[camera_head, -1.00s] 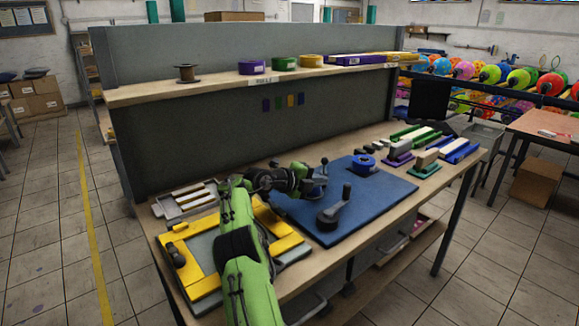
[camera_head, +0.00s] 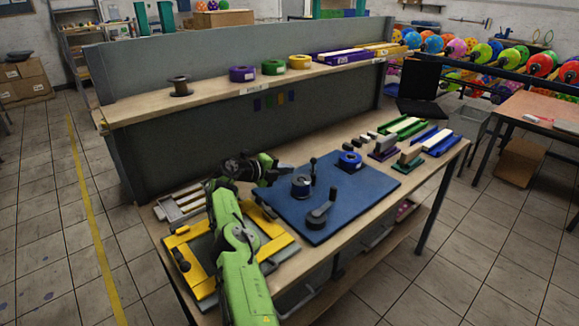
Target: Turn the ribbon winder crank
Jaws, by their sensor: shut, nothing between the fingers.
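A round dark winder (camera_head: 301,187) stands on the blue mat (camera_head: 352,205), with a thin upright handle (camera_head: 313,168) at its far right side. A larger grey crank-shaped piece with an upright knob (camera_head: 321,214) sits nearer the mat's front edge. I cannot tell for certain which of these is the ribbon winder crank. My gripper (camera_head: 286,170) is just left of and behind the round winder, apart from the upright handle. It looks shut and empty, though its fingertips are small and dark.
A yellow frame (camera_head: 188,238) lies on the table's left, below my green arm. A blue ribbon roll (camera_head: 350,161) sits at the mat's back. Blocks and coloured trays (camera_head: 408,127) stand at the right. A shelf (camera_head: 218,86) with ribbon rolls runs along the back panel.

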